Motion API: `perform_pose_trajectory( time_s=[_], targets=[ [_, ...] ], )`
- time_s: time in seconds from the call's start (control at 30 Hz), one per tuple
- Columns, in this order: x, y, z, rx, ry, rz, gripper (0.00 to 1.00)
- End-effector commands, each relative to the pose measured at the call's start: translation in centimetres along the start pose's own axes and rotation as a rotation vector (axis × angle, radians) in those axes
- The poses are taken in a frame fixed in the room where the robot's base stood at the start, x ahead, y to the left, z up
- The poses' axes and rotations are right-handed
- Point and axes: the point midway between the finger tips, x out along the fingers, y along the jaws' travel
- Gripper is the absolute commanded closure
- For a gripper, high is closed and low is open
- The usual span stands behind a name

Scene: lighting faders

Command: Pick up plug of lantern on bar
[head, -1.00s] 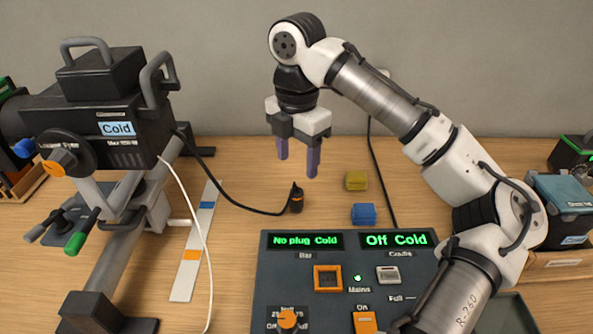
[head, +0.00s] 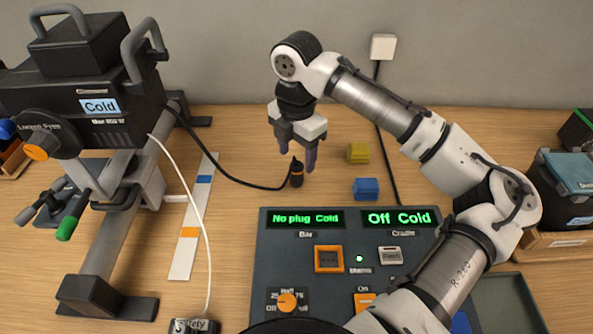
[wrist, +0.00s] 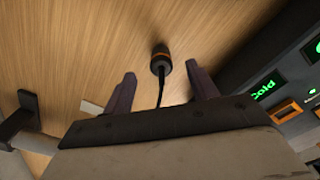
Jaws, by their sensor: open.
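The lantern (head: 85,110) hangs on the bar stand at the left, its label reading "Cold". A black cable runs from it to a black plug (head: 297,174) with an orange band, standing on the table behind the console. My gripper (head: 297,160) is open and empty, just above and behind the plug, with its fingers near the plug's top. In the wrist view the plug (wrist: 160,62) lies ahead of and between the two spread fingers, not gripped. Its cable passes between the fingers toward the palm.
The console (head: 300,270) in front shows "No plug Cold" for Bar and "Off Cold" for Cradle. A yellow block (head: 358,153) and a blue block (head: 366,188) sit right of the plug. A striped strip (head: 190,232) lies left. A white wall socket (head: 383,46) is behind.

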Motion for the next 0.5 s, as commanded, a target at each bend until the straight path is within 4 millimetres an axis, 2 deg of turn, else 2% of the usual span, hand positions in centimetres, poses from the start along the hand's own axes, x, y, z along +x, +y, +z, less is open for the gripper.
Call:
perform_pose_trajectory(
  time_s=[0.23, 0.5],
  targets=[
    [3.4, -0.2, -0.2, 0.001, 0.0, -0.002, 0.42],
    [4.3, -0.2, -0.2, 0.001, 0.0, -0.001, 0.42]
  ],
)
